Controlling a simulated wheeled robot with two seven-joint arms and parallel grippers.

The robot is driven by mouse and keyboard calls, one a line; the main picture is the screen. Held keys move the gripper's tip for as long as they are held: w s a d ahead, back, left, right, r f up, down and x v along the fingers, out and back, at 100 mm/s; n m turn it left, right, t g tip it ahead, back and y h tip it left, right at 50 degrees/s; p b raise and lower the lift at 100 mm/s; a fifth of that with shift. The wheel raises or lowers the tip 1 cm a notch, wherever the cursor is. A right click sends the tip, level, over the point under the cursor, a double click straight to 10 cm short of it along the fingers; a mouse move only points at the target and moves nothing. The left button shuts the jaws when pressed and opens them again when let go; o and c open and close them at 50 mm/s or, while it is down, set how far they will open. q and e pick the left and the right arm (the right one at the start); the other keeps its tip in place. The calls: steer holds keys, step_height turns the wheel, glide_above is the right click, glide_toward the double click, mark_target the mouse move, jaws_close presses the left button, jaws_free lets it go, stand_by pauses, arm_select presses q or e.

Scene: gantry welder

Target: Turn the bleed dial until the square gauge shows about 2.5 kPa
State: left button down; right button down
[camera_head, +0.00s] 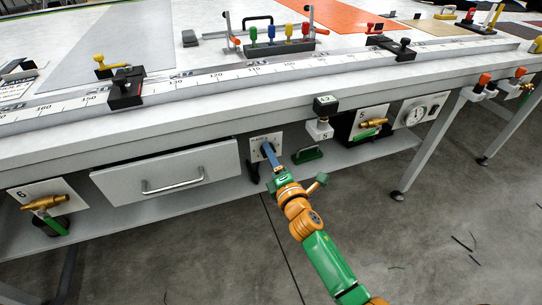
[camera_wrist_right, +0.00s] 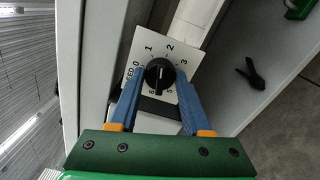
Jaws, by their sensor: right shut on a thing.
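The bleed dial (camera_wrist_right: 160,75) is a round black knob with a pale pointer line on a white plate (camera_wrist_right: 143,44) with printed numbers. In the right wrist view my right gripper (camera_wrist_right: 159,82) has its blue fingers on either side of the knob, shut on it. In the head view the right gripper (camera_head: 269,152) reaches the plate (camera_head: 258,144) under the table edge. A white panel with a round-faced gauge (camera_head: 415,115) is further right; its reading is too small to tell. I cannot tell which instrument is the square gauge. My left gripper is not in view.
A drawer (camera_head: 168,173) is left of the dial plate. A black-topped white block (camera_head: 319,128) and a brass valve (camera_head: 374,123) are to its right. A green-handled item (camera_head: 307,155) lies on the lower shelf. A black clamp (camera_wrist_right: 250,73) shows in the wrist view.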

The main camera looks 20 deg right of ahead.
steer(key=m+p, duration=0.4)
steer(key=m, duration=2.2)
steer(key=shift+m+p, duration=0.35)
steer(key=shift+m, duration=0.35)
steer(key=shift+c, duration=1.7)
jaws_free()
steer(key=shift+s, duration=0.1)
steer(key=s+p, duration=0.1)
steer(key=s, duration=0.6)
